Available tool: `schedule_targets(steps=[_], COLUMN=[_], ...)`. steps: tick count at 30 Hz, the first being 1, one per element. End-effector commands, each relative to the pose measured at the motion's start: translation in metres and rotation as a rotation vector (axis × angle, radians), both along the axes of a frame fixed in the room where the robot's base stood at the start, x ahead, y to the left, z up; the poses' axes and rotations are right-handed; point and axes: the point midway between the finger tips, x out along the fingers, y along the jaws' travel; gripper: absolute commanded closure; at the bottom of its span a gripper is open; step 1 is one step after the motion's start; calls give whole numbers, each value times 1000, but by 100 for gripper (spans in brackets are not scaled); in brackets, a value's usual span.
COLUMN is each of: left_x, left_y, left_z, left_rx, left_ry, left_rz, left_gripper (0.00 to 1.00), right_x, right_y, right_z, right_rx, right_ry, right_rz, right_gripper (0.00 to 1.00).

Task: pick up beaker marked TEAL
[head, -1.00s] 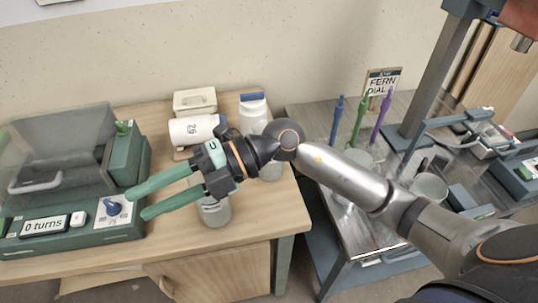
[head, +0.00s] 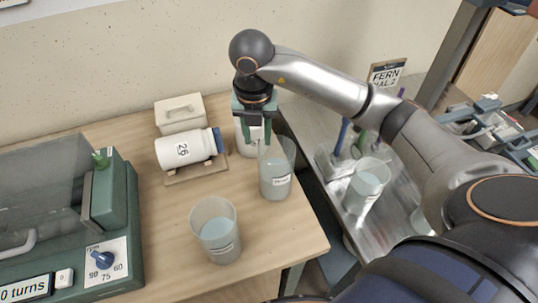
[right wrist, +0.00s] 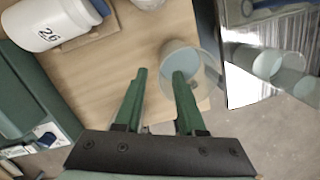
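Two clear beakers of pale blue liquid stand on the wooden table: a back one (head: 276,178) near the right edge and a front one (head: 215,240). Both have labels too small to read, so I cannot tell which says TEAL. My right gripper (head: 254,138) points down with green fingers just behind and left of the back beaker. In the right wrist view its fingers (right wrist: 159,74) are apart with nothing between them. A beaker (right wrist: 185,62), apparently the back one, lies just beyond the tips. My left gripper is not in view.
A white jar marked 26 (head: 185,151) lies on a wooden stand, with a lidded white box (head: 180,114) behind it. Another white jar is partly hidden by the gripper. A green machine (head: 110,215) fills the left. Another beaker (head: 367,183) stands on the metal bench right.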

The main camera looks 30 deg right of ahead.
Motion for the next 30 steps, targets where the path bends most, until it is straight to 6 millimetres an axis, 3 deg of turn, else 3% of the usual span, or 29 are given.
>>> schedule_targets(steps=[6, 14, 21, 30], left_x=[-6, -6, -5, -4], left_y=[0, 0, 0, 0], left_z=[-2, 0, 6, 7], left_rx=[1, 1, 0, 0], left_ry=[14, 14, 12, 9], left_rz=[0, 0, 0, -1], left_gripper=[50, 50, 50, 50], right_x=[2, 3, 0, 2], right_y=[-3, -3, 0, -1], right_z=[-41, -63, -98, -112], right_rx=[0, 1, 2, 2], right_ry=[5, 4, 5, 1], right_rz=[0, 3, 2, 4], right_gripper=[61, 61, 61, 61])
